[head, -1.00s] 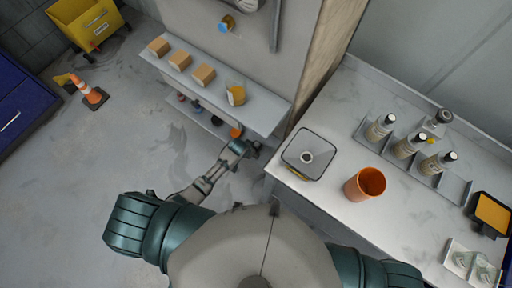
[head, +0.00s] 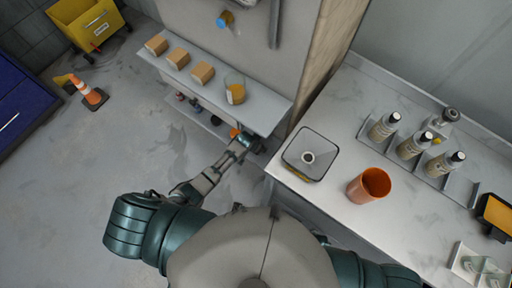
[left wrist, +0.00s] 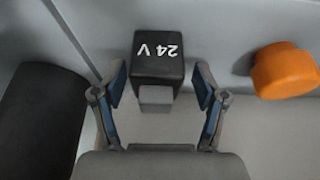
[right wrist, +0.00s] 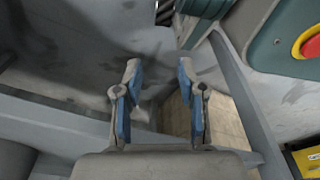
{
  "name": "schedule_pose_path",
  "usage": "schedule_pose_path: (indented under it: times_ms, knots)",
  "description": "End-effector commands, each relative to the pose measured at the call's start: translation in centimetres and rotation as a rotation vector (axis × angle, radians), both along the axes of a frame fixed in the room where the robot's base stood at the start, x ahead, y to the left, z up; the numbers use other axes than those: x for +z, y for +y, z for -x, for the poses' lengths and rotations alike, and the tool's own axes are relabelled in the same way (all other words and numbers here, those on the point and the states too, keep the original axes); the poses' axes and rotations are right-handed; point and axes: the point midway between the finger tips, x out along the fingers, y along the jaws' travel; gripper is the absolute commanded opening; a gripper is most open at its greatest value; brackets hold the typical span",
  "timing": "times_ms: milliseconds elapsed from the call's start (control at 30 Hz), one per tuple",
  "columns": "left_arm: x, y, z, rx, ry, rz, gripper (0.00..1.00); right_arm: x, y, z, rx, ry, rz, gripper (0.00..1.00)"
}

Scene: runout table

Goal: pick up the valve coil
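The valve coil (left wrist: 157,58) is a black block marked "24 V" with a smaller grey block at its near side, seen in the left wrist view. My left gripper (left wrist: 160,82) is open, with one finger on each side of the coil's near end; gaps show between the fingers and the coil. In the head view my left arm reaches under the shelf, and its gripper (head: 258,146) is partly hidden there. The coil cannot be made out in the head view. My right gripper (right wrist: 159,70) is open and empty in the right wrist view.
An orange round part (left wrist: 285,70) lies right of the coil, and a black cylinder (left wrist: 40,115) is at left. The upper shelf (head: 205,88) overhangs the left hand. The counter (head: 335,205) at right holds an orange cup (head: 369,186) and bottles (head: 414,145).

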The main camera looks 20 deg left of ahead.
Motion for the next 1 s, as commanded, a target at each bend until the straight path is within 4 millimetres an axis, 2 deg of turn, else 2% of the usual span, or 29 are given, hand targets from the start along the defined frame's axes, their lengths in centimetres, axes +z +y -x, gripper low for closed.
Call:
schedule_pose_path:
  times_ms: [33, 267, 533, 667, 867, 1000]
  knots:
    - [0.0, -0.1, 0.0, 0.0, 0.0, 0.0, 0.58, 0.0, -0.1, 0.0, 0.0, 0.0, 0.0, 0.4]
    - [0.0, 0.0, 0.0, 0.0, 0.0, 0.001, 0.0, 0.0, -0.1, -0.1, 0.001, 0.0, 0.002, 0.4]
    - [0.1, 0.1, 0.0, 0.0, -0.001, 0.003, 0.0, 0.0, -0.1, -0.1, 0.001, -0.002, 0.003, 0.4]
    - [0.8, 0.1, -0.1, 0.001, -0.001, 0.002, 0.0, 0.1, -0.1, -0.2, 0.002, -0.009, 0.001, 0.4]
    - [0.8, 1.1, 2.9, 0.0, 0.0, 0.0, 0.0, -1.2, -0.2, 1.9, 0.003, 0.012, 0.001, 0.4]
    - [0.7, 2.2, 5.8, 0.0, 0.001, 0.0, 0.0, -1.9, -0.5, 3.0, 0.005, 0.017, 0.003, 0.4]
